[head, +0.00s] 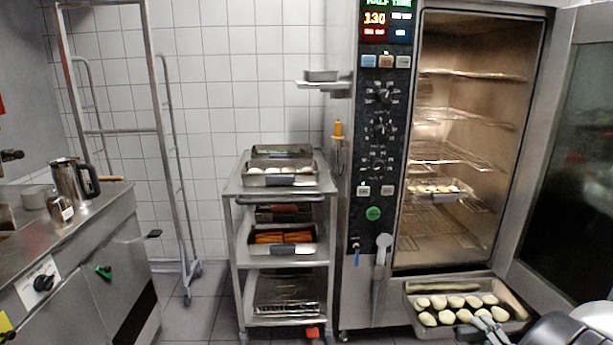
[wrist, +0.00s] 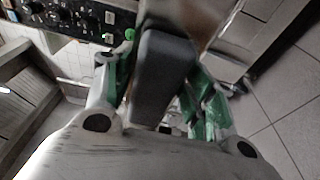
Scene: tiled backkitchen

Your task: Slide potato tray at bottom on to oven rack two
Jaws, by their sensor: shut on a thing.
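A metal tray (head: 450,286) with several pale potatoes is at the lower right of the head view, in front of and below the open oven chamber. My gripper (head: 489,326) is at its near edge. In the wrist view its green-padded fingers (wrist: 160,100) are closed on both sides of the tray's dark handle (wrist: 165,70). The oven (head: 428,40) has its door open at the right, with several wire racks (head: 450,152) one above another. A tray of pale food (head: 438,189) sits on a lower rack. No rack numbers are visible.
A steel trolley (head: 235,186) left of the oven holds several trays on its shelves. A small wall shelf (head: 323,84) carries a pan. The open oven door (head: 580,150) bounds the right side. A counter (head: 85,230) stands at the left. The upper racks look empty.

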